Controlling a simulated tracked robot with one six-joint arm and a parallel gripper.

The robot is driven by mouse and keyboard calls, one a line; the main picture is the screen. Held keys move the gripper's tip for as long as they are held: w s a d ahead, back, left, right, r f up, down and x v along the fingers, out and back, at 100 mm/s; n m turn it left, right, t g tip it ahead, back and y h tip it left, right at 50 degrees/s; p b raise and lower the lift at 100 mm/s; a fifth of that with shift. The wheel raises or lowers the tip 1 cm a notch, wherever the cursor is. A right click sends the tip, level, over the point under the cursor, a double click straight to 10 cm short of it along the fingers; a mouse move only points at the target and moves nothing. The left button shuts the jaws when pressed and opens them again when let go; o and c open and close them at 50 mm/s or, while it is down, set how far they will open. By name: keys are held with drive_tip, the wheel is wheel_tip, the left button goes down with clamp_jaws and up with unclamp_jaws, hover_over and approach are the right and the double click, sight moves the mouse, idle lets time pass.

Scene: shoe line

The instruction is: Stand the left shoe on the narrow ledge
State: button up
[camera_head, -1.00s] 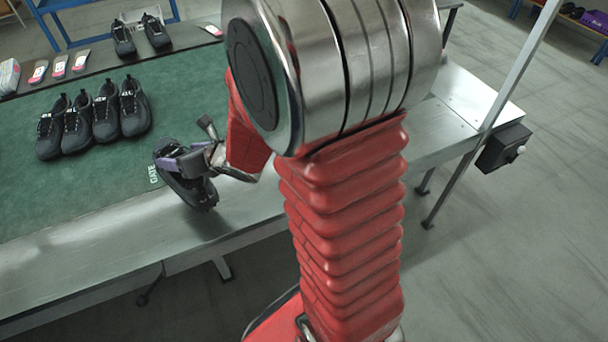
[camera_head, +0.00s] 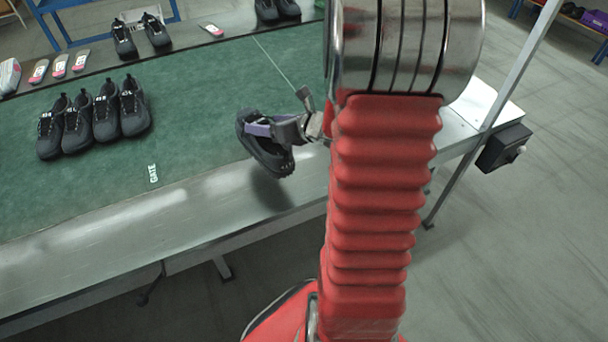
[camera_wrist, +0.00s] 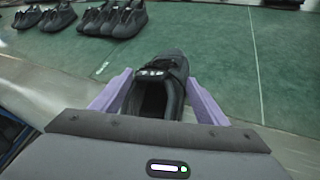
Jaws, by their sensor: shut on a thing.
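Several dark shoes (camera_head: 104,118) stand in a row on the green mat (camera_head: 205,90). Two shoes (camera_head: 156,32) stand at the back, and another pair (camera_head: 266,10) is farther right. Pink-marked cards (camera_head: 60,66) lie along the ledge. The mat between the row and my gripper is clear.

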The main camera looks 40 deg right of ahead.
drive_tip(key=s+d+h, duration=0.1)
drive_tip(key=s+d, duration=0.5)
drive_tip(key=d, duration=0.2)
drive_tip(key=shift+d+f+m, duration=0.25)
drive_tip(key=shift+f+m, duration=0.15)
drive_tip(key=shift+s+d+r+m, duration=0.2)
drive_tip(key=shift+d+r+m, duration=0.15)
drive_tip(key=shift+m, duration=0.55)
drive_tip(key=shift+f, duration=2.95)
drive_tip(key=shift+f, duration=2.05)
